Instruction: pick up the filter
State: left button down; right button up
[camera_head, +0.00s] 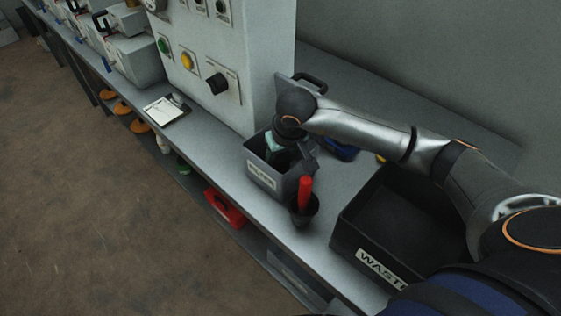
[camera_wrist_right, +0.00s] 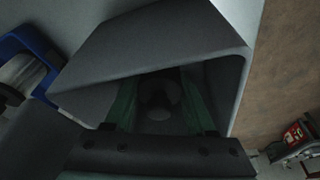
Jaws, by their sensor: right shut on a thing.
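A grey open bin (camera_head: 283,183) with a label that seems to read "FILTER" stands on the bench near its front edge. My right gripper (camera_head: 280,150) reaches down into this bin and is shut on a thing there. In the right wrist view the bin's grey walls (camera_wrist_right: 170,35) surround the gripper (camera_wrist_right: 160,108). A dark, rounded filter (camera_wrist_right: 160,98) shows dimly between two green strips inside the bin. Shadow and the gripper hide most of its shape. My left gripper is in neither view.
A dark cup with a red-handled tool (camera_head: 304,194) stands close in front of the bin. A black waste bin (camera_head: 345,237) is to the right. A control cabinet (camera_head: 235,75) rises behind, with a clipboard (camera_head: 166,109) to its left. A blue object (camera_head: 342,150) lies behind the arm.

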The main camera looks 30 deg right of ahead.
grip_shut()
jog(key=shift+r, duration=0.15)
